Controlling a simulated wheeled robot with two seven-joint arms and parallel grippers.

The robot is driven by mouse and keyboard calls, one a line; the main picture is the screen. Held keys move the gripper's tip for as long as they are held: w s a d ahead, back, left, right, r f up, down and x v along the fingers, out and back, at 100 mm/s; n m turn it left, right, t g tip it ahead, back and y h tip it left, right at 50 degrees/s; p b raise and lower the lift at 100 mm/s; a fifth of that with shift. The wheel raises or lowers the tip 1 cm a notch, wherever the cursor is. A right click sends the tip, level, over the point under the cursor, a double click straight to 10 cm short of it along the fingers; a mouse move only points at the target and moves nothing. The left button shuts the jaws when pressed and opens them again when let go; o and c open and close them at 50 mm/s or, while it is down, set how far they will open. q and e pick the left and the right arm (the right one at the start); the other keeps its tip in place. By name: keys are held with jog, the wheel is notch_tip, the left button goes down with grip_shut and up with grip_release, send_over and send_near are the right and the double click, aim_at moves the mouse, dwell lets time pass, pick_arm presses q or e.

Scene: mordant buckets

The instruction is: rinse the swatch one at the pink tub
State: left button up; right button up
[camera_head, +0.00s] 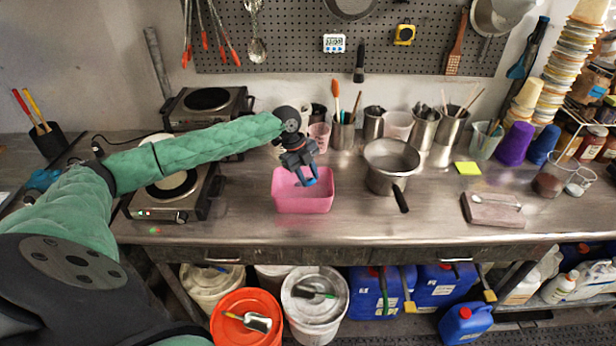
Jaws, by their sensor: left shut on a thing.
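The pink tub (303,204) stands on the steel bench, left of the middle. My left gripper (306,179) points down into the tub's opening, with its tip at or just below the rim. It is shut on the swatch, which is mostly hidden. Small blue parts show at the gripper's tip, and I cannot tell whether they are fingertips or cloth. I cannot see the inside bottom of the tub or any water in it. My right gripper is not in view.
A steel pot (389,180) with a black handle stands close right of the tub. Hot plates (170,197) stand to the left under my arm. Cups of tools line the back. The front strip is clear.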

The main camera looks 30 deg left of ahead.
aim_at(308, 181)
pick_arm(q)
jog(key=shift+r+p, duration=1.7)
jog(key=shift+r, duration=1.1)
dwell(1.1)
jog(key=shift+r+p, duration=1.2)
jog(key=shift+r, duration=1.3)
